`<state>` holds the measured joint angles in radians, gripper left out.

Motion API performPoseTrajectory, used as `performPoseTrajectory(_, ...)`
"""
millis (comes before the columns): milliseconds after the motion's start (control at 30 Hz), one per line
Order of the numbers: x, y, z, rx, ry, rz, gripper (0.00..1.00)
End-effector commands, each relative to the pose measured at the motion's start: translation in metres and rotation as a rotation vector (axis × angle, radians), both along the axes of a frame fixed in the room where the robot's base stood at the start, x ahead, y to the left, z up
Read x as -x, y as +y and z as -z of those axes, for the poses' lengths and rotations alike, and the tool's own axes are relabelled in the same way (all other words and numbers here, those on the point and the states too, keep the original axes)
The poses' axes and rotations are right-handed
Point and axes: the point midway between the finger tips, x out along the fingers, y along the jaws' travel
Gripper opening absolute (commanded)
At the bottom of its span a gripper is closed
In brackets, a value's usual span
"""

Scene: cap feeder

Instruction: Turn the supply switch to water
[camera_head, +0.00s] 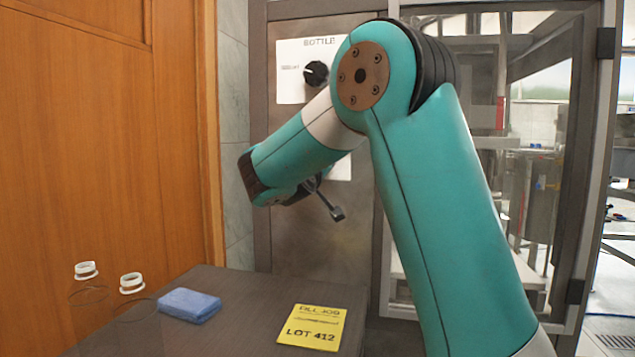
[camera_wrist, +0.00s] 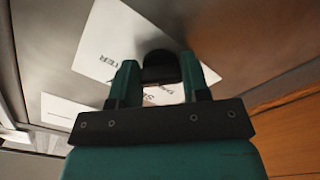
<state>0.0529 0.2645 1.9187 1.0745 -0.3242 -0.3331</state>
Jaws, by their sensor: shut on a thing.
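A black knob (camera_wrist: 160,66) sits on a white label plate (camera_wrist: 122,42) on a grey panel in the wrist view. The plate's print is tilted and partly covered; letters ending in "TER" are readable. My gripper (camera_wrist: 160,78) has one finger on each side of this knob and is shut on it. The knob's pointer direction is hidden. In the head view my arm covers the gripper and most of a lower white plate (camera_head: 341,168) on the grey cabinet door (camera_head: 283,232).
Above, another black knob (camera_head: 316,73) sits on a white plate marked "BOTTLE" (camera_head: 290,88). A wooden wall (camera_head: 100,150) stands left.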

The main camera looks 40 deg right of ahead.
Motion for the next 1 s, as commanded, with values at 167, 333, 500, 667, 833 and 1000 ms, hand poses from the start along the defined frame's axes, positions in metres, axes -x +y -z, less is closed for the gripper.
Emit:
performPoseTrajectory(167, 0.0008, -0.0008, 0.0041, -0.033, -0.048, 0.004, 0.19)
performPoseTrajectory(333, 0.0007, -0.0008, 0.0033, -0.048, -0.071, 0.005, 0.19)
performPoseTrajectory(500, 0.0007, -0.0007, 0.0029, -0.052, -0.076, 0.005, 0.19)
performPoseTrajectory(667, 0.0007, -0.0007, 0.0029, -0.052, -0.076, 0.005, 0.19)
performPoseTrajectory(833, 0.0005, -0.0007, 0.0029, -0.051, -0.075, 0.004, 0.59)
performPoseTrajectory(1000, 0.0000, 0.0000, 0.0020, -0.050, -0.078, 0.002, 0.68)
